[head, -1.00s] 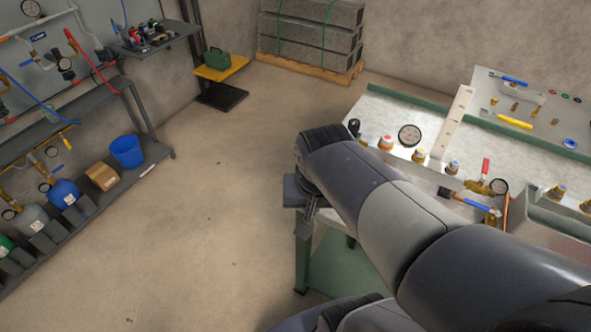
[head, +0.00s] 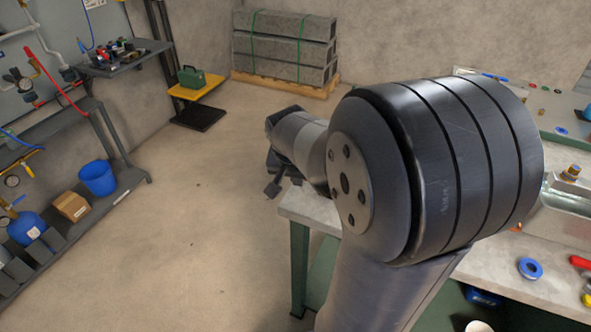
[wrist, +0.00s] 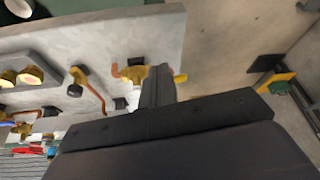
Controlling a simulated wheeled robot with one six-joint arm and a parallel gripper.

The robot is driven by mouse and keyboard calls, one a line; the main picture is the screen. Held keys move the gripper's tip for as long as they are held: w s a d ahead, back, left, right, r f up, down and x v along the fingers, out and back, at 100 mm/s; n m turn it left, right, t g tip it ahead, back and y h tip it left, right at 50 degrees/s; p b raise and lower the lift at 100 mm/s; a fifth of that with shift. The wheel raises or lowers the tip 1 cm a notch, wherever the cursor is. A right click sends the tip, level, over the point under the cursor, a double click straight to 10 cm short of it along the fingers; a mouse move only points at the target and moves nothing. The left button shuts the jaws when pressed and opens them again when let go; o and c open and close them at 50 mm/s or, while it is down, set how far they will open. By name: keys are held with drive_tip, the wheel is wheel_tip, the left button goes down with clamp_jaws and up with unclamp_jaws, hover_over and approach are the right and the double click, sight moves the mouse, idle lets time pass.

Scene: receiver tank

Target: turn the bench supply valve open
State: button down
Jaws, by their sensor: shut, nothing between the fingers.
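In the wrist view, a brass valve (wrist: 133,74) with a copper pipe sits on the pale bench panel. A yellow handle-like piece (wrist: 180,78) shows just right of my fingers and may belong to it. I cannot tell whether this is the bench supply valve, or its handle position. My gripper (wrist: 157,72) is shut and empty, its fingers overlapping the valve in the picture; contact cannot be told. In the head view my gripper (head: 272,190) is small, by the bench's left end. My own arm hides most of the bench fittings there.
The workbench (head: 310,205) is on the right, with a blue ring (head: 530,268) on its top. Another brass fitting (wrist: 77,78) is left in the wrist view. A blue bucket (head: 98,178) stands on the left rack's shelf. The middle floor is open.

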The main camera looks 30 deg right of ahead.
drive_tip(key=x, duration=0.3)
drive_tip(key=shift+f, duration=0.3)
drive_tip(key=shift+w+d+p, duration=0.35)
drive_tip(key=shift+w+d, duration=0.45)
drive_tip(key=shift+w, duration=0.1)
drive_tip(key=shift+w+d, duration=0.55)
drive_tip(key=shift+w, duration=0.2)
drive_tip(key=shift+w+d+f+b, duration=0.1)
drive_tip(key=shift+w+b, duration=0.1)
drive_tip(key=shift+w, duration=0.25)
drive_tip(key=shift+w+d+b, duration=0.15)
drive_tip(key=shift+w+b, duration=0.05)
drive_tip(key=shift+w, duration=0.25)
